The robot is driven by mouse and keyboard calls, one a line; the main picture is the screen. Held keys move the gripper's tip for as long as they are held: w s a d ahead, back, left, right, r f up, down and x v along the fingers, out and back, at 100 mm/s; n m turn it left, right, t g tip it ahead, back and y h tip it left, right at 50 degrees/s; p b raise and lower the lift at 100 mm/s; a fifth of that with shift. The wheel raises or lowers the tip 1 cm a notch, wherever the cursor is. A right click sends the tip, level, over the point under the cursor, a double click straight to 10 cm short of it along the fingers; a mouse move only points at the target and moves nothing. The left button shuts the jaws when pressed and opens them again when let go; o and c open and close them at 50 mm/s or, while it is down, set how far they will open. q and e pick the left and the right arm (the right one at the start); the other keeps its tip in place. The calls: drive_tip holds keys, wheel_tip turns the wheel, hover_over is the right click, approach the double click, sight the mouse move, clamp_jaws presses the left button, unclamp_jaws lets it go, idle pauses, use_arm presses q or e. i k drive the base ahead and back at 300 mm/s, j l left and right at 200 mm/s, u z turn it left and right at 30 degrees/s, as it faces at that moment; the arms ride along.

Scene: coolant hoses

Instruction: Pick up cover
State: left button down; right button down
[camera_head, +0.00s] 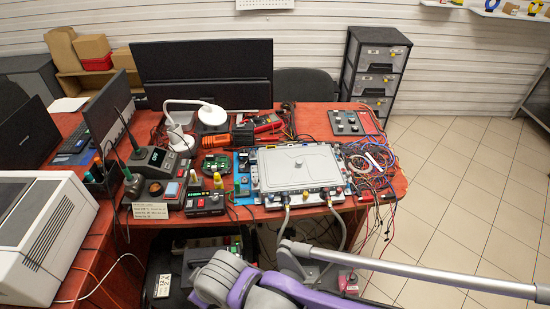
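The cover (283,176) is a flat light-grey plate with a small round knob in its middle. It lies on a blue-edged board (242,178) on the red table (232,223), near the table's front edge. Two grey hoses (342,233) come from fittings at the front of the board and hang over the table edge. Neither of my gripper's fingers shows. Only purple and grey links of my own arm show at the bottom, in front of the table and apart from the cover.
Tangled wires (375,168) lie right of the cover. Control boxes (206,203) and a green circuit board (217,163) stand to its left. A white lamp (180,137), a multimeter (267,124) and a monitor (203,74) are behind. The tiled floor at the right is clear.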

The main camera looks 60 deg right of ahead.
sight(284, 170)
drive_tip(key=z, duration=2.45)
drive_tip(key=i+l+z, duration=0.15)
drive_tip(key=l, duration=0.2)
drive_tip(key=i+l+z, duration=0.15)
drive_tip(key=l, duration=0.15)
drive_tip(key=i+l+z, duration=0.15)
drive_tip(key=l, duration=0.2)
drive_tip(key=i+l+z, duration=0.15)
drive_tip(key=i+j, duration=0.05)
